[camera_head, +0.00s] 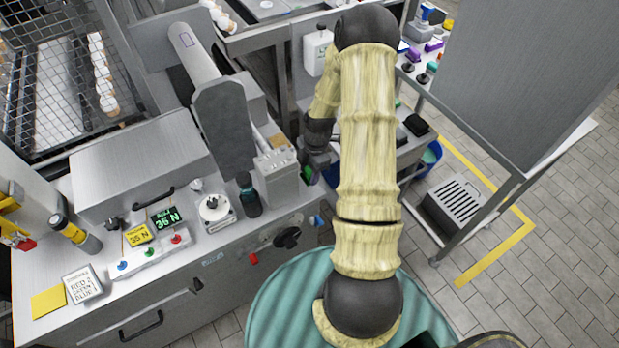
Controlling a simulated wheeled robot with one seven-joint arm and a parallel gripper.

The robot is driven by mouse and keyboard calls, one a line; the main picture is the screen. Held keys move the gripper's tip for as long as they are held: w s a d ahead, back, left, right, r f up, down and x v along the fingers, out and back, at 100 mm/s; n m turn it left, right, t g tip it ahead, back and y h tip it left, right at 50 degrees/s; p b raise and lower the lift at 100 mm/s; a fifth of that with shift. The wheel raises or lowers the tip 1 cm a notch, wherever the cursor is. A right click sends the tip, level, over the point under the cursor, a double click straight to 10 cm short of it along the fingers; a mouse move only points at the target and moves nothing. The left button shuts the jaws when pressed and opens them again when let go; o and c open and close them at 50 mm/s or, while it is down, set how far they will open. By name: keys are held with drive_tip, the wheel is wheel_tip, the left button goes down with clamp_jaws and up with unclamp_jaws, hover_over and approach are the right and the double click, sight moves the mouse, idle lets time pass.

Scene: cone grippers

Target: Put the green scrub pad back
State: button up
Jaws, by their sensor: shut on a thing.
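My gripper (310,168) is at the end of my cream-sleeved arm, near the middle of the view. It is small and partly dark here. It is shut on a small green piece, which looks like the green scrub pad (308,175), just right of a grey metal block (277,178) at the right end of the steel bench. Only a little of the pad shows. The fingertips are hard to make out. I cannot tell whether the pad touches the block or the bench.
The steel bench (233,237) carries a button panel (150,255), a small dial scale (214,212) and a dark bottle (249,197). A shelf cart with coloured items (432,47) stands upper right. The tiled floor at right is mostly clear.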

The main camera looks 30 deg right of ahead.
sight(309, 179)
drive_tip(key=shift+s+f, duration=0.1)
drive_tip(key=shift+f, duration=0.45)
drive_tip(key=shift+f+p, duration=0.4)
drive_tip(key=shift+f, duration=1.2)
drive_tip(key=o, duration=0.9)
drive_tip(key=shift+r, duration=0.1)
